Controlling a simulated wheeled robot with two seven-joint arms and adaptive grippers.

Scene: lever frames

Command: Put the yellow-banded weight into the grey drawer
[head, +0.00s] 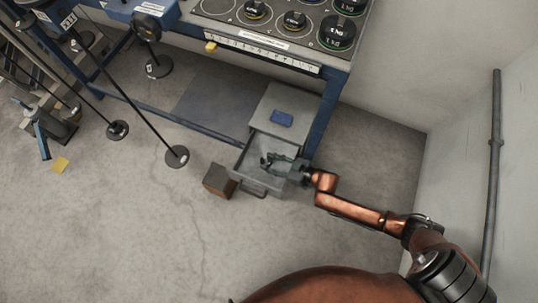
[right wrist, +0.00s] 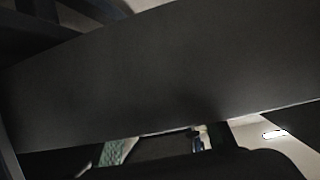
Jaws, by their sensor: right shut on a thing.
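The grey drawer (head: 239,171) is pulled open from a small grey cabinet (head: 268,101) on the floor under the bench, its handle facing the front. My right gripper (head: 268,161) reaches in from the right, at or over the drawer's inside. It is shut on a small dark thing; I see no yellow band on it and cannot tell what it is. In the right wrist view a dark surface fills most of the picture. On the bench, a black weight with yellow marking (head: 257,10) stands on the rack, with a similar one (head: 295,21) beside it. My left gripper is out of view.
A brown box (head: 218,181) stands on the floor left of the drawer. Rods on round bases (head: 177,156) stand left. The front floor is clear.

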